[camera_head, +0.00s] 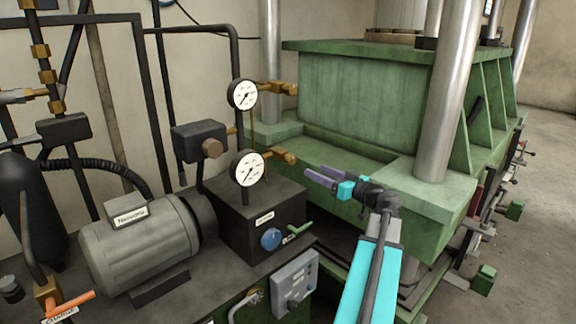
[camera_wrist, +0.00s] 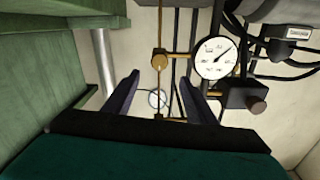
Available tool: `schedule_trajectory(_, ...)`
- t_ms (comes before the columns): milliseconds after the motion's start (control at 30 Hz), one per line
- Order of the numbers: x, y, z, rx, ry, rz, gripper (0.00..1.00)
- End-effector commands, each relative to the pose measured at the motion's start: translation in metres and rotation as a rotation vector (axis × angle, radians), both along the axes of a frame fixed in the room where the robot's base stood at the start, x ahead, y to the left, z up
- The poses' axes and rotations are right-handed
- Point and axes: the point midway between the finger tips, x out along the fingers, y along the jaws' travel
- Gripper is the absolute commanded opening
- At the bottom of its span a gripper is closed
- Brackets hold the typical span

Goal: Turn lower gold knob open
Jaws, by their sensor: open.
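The lower gold knob (camera_head: 290,158) sticks out to the right of the lower pressure gauge (camera_head: 248,168) on a brass stem. In the wrist view, which looks upside down, this knob (camera_wrist: 159,62) shows beyond and above the fingertips, roughly between them sideways. My gripper (camera_head: 314,173) has purple fingers pointing left toward the knob, a little right of and below it in the head view. It is open and empty, and appears apart from the knob. Both fingers (camera_wrist: 164,84) also show in the wrist view.
An upper gold knob (camera_head: 286,88) sits beside the upper gauge (camera_head: 243,95). The green press (camera_head: 365,95) stands close behind and right of my gripper. A dark box (camera_head: 262,215) with a blue knob (camera_head: 271,239) is below the gauges. A grey motor (camera_head: 140,245) is left.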

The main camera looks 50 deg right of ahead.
Motion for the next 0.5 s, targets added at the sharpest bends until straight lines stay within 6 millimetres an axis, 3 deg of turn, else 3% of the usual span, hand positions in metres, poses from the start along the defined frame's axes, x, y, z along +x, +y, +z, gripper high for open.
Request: schedule_trajectory(500, 0.07, -0.007, 0.001, 0.001, 0.0, -0.001, 0.51)
